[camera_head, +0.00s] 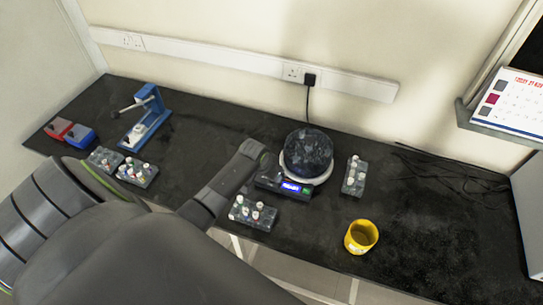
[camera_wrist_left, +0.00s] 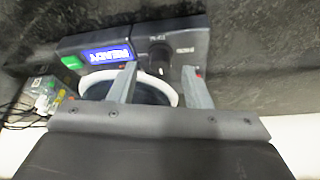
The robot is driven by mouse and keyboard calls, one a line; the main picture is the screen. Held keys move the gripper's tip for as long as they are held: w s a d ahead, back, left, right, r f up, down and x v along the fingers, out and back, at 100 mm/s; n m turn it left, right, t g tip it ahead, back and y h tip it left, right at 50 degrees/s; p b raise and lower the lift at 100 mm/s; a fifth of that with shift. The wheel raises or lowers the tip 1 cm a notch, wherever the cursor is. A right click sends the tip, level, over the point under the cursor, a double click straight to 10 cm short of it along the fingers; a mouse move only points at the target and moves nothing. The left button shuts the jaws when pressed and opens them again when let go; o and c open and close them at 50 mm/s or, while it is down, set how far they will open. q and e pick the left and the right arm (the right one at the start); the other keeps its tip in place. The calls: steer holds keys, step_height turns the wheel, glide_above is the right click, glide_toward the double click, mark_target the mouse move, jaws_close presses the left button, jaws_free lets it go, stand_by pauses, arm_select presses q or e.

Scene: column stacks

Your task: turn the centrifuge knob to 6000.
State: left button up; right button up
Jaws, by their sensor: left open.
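The centrifuge (camera_head: 307,153) has a dark round top in a white rim and a front panel with a lit blue display (camera_head: 293,187). In the left wrist view the display (camera_wrist_left: 110,55) appears upside down and seems to read READY, beside a green button (camera_wrist_left: 72,62). A dark knob (camera_wrist_left: 157,62) is on the same panel. My left gripper (camera_wrist_left: 159,70) is open, its two fingertips apart on either side of the knob; whether they touch it I cannot tell. In the head view my left arm covers the panel's left end, hiding the knob. My right gripper is not in view.
Tube racks stand in front of the centrifuge (camera_head: 254,214) and to its right (camera_head: 354,177). A yellow cup (camera_head: 361,236) is near the front edge. Other racks (camera_head: 136,171), a blue stand (camera_head: 147,115) and red and blue boxes (camera_head: 70,133) are left. Cables (camera_head: 450,165) lie right.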

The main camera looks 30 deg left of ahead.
arm_select(q)
steer(key=shift+x, duration=1.05)
jaws_close()
